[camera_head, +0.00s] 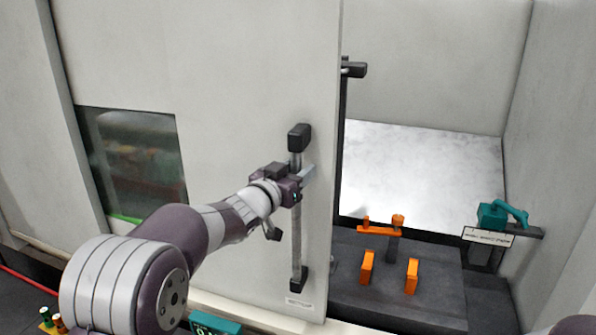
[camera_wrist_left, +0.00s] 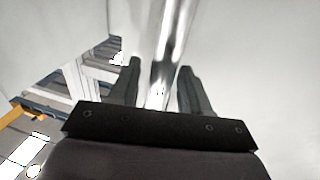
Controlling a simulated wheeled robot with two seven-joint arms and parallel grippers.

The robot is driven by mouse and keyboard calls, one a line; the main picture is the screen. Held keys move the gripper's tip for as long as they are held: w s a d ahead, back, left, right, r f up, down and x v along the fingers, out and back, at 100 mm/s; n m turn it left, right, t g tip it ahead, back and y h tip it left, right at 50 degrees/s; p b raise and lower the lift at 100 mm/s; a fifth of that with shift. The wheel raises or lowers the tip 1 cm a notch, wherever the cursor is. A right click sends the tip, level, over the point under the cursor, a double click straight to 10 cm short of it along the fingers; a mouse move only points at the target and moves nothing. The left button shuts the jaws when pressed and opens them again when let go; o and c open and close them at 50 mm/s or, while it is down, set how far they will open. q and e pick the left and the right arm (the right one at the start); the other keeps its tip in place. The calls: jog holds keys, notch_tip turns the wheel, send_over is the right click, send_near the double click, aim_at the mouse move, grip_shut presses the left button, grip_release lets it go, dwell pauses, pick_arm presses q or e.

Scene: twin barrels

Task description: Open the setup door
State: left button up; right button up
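The setup door (camera_head: 235,60) is a large pale panel with a dark window at its left. It stands partly open, with a wide gap at its right edge. Its upright metal handle (camera_head: 297,235) has black end mounts. My left gripper (camera_head: 303,178) is at the upper part of the handle. In the left wrist view its two dark fingers (camera_wrist_left: 160,88) stand apart on either side of the handle bar (camera_wrist_left: 168,45). A gap shows at the left finger; contact at the right one is unclear. My right gripper is out of view.
Through the opening are a bright white surface (camera_head: 420,170) and a dark grey block (camera_head: 390,265) with orange parts (camera_head: 411,276). A teal clamp-like device (camera_head: 492,216) sits above a label at the right. A pale wall (camera_head: 565,150) bounds the right side.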

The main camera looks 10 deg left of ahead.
pick_arm(q)
jog(key=shift+d, duration=0.1)
jog(key=b+v, duration=0.4)
jog(key=v, duration=0.8)
jog(key=shift+s+b, duration=0.3)
jog(key=shift+b, duration=0.05)
